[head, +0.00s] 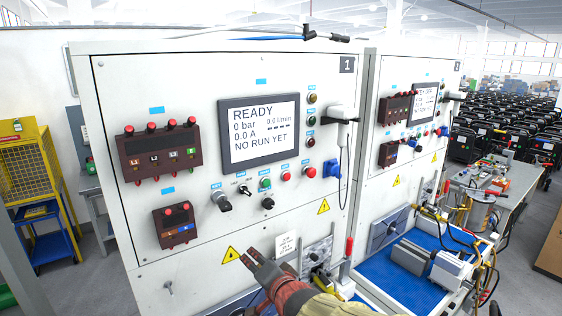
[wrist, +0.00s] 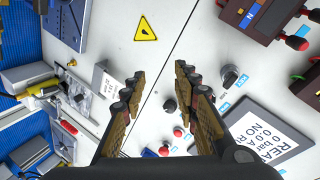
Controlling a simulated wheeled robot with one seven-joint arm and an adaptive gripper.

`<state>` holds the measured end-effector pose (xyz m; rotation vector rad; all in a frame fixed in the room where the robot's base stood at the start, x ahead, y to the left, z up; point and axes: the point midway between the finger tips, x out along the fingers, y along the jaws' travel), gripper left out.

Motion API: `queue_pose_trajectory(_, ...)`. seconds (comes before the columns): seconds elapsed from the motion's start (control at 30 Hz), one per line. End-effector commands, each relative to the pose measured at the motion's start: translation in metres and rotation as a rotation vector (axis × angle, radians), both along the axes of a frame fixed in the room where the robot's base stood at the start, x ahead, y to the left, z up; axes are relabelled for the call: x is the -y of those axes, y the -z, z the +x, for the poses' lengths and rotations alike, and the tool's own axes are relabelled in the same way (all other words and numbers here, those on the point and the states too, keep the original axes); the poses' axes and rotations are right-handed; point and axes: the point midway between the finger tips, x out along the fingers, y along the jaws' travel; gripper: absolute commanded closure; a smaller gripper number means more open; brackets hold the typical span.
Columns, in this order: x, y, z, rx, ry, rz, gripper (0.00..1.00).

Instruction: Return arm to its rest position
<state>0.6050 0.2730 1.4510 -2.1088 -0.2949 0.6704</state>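My gripper (head: 262,262) is at the lower middle of the head view, in front of the lower part of the test panel (head: 200,235). In the wrist view my gripper (wrist: 158,88) has its two fingers well apart, with nothing between them. The panel face shows behind the gap, and the fingers look clear of it. My arm (head: 310,303) comes in from the bottom edge of the head view.
The panel carries a screen (head: 259,130) reading READY, knobs, buttons and brown terminal blocks (head: 159,150). A second panel (head: 405,130) stands to the right, above a blue mat (head: 420,292) with fittings. A yellow cage (head: 27,165) stands left, with floor between.

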Motion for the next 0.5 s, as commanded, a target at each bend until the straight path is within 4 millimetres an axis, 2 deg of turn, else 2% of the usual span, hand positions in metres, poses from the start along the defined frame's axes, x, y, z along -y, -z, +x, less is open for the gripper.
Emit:
queue_pose_trajectory(0.1,0.025,0.035,-0.025,-0.063,-0.043,-0.239,0.7)
queue_pose_trajectory(0.27,0.075,0.083,-0.07,-0.165,-0.135,-0.536,0.7)
queue_pose_trajectory(0.5,0.154,0.141,-0.161,-0.333,-0.318,-0.845,0.7)
